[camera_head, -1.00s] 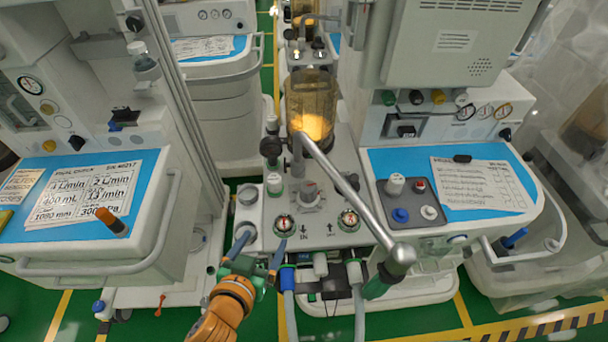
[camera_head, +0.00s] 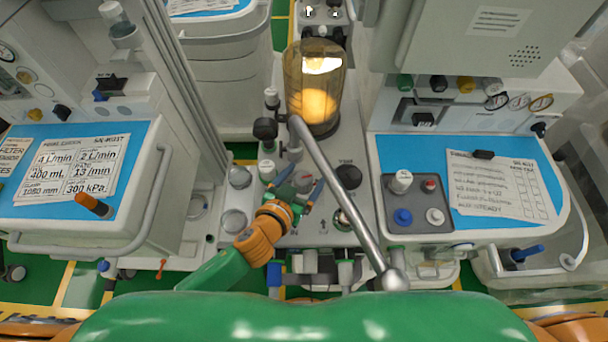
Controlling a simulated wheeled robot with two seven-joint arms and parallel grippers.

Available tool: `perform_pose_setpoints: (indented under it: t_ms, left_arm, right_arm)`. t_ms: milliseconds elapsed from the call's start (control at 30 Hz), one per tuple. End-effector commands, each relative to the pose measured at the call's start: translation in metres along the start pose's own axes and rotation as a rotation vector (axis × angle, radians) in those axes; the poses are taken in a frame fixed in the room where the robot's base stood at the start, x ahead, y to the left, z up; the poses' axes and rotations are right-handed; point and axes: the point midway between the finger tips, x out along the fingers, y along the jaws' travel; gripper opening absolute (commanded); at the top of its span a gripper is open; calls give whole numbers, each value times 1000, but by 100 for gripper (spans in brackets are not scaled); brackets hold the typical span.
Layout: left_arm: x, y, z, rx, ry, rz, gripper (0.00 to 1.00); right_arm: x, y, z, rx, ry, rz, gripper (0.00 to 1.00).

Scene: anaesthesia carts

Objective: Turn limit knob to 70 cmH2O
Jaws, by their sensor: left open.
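The limit knob (camera_head: 303,181) is a small grey-white knob with a reddish part, on the pale panel of the middle machine, below the amber canister. My left gripper (camera_head: 303,176) reaches in from the lower left. It is open, with one blue finger on each side of the knob. I cannot tell whether the fingers touch it. The gripper hides part of the panel and a gauge there. The knob's scale and setting are too small to read. My right gripper is not in view.
A silver bar (camera_head: 345,205) slants across the panel just right of my left gripper. The amber canister (camera_head: 315,88) stands behind. A black knob (camera_head: 348,177) is to the right. Carts with blue tops flank the panel (camera_head: 388,150).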

Motion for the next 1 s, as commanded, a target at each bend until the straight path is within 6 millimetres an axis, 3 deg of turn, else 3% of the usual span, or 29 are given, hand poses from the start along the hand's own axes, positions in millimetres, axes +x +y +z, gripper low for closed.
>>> perform_pose_setpoints:
  t_ms: [100,400,433,767,1000]
  left_arm:
    - [0,0,0,0,0,0,86]
    - [0,0,0,-1,0,0,6]
    - [0,0,0,-1,0,0,1]
    - [-1,-1,-2,26,0,57,0]
    - [-1,-3,-5,97,1,216,0]
  right_arm:
    - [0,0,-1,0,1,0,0]
    - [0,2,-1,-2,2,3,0]
    - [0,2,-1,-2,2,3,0]
    - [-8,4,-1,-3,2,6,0]
    - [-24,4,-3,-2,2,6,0]
